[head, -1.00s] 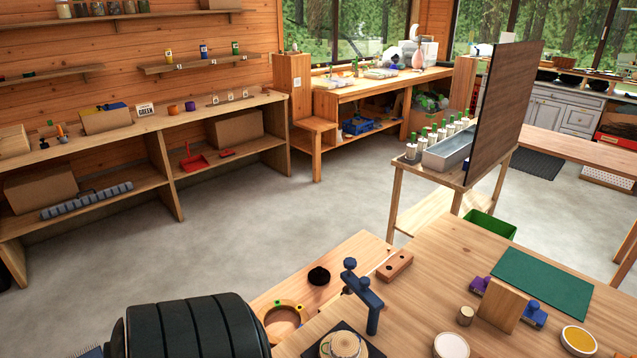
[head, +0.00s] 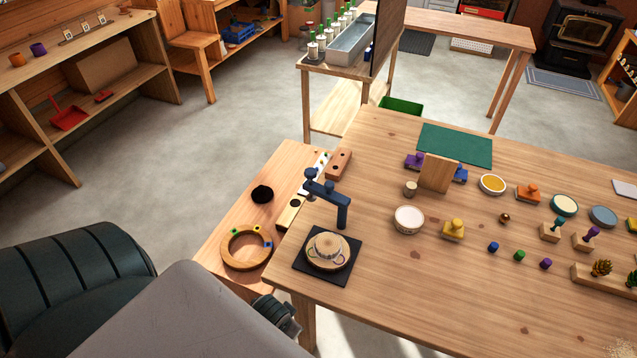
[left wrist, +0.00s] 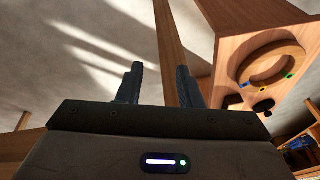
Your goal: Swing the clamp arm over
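The blue clamp stands near the left edge of the work table, its upright post rising from the top. Its clamp arm (head: 325,187) points from the post toward the upper left, away from the black pad (head: 304,275). A round wooden piece (head: 341,262) with a pale top lies on that pad, in front of the post. My left gripper (head: 284,316) is low in the head view, left of the table's front corner and apart from the clamp. In the left wrist view its two fingers (left wrist: 159,86) are spread with nothing between them. My right gripper is in neither view.
A lower wooden bench (head: 222,222) beside the table carries a wooden ring (head: 227,254) and a black round item (head: 262,194). A white tub (head: 408,219) and yellow stamp (head: 453,230) stand right of the clamp. The tabletop in front of them is mostly bare.

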